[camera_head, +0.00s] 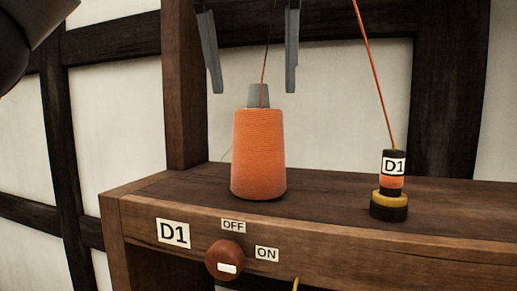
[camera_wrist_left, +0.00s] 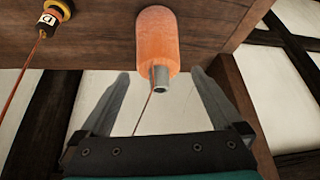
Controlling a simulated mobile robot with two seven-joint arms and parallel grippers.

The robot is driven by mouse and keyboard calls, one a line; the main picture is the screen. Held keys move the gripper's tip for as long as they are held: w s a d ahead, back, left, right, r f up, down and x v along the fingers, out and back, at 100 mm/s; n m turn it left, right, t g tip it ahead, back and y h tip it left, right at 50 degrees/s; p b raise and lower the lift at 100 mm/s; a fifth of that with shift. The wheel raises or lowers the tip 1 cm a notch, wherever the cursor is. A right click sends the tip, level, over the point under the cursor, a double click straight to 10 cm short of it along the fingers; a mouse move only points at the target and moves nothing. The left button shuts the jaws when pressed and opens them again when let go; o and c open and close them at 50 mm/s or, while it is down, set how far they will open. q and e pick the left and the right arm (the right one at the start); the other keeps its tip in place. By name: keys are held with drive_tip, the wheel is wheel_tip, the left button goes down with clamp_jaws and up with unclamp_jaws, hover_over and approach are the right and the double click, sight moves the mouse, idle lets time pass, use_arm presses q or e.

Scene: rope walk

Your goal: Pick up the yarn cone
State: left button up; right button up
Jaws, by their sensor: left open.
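The orange yarn cone (camera_head: 258,155) stands upright on the wooden shelf (camera_head: 330,190), with a grey tip (camera_head: 258,96) and a thread running up from it. My left gripper (camera_head: 252,88) hangs above the cone, its two grey fingers spread wide on either side of the line of the tip. It is open and holds nothing. In the left wrist view the cone (camera_wrist_left: 158,40) lies beyond the fingertips, centred between the open fingers (camera_wrist_left: 161,78). My right gripper is not in view.
A small black, orange and yellow spool labelled D1 (camera_head: 391,188) stands right of the cone, with an orange thread going up. A round brown knob (camera_head: 225,260) with OFF and ON labels is on the shelf front. A wooden post (camera_head: 185,90) rises behind left.

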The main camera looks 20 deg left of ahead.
sight(258, 128)
use_arm(q)
drive_tip(key=x, duration=0.8)
drive_tip(key=shift+d+f, duration=0.1)
drive_tip(key=shift+f, duration=0.25)
drive_tip(key=shift+r, duration=0.1)
drive_tip(key=c, duration=1.2)
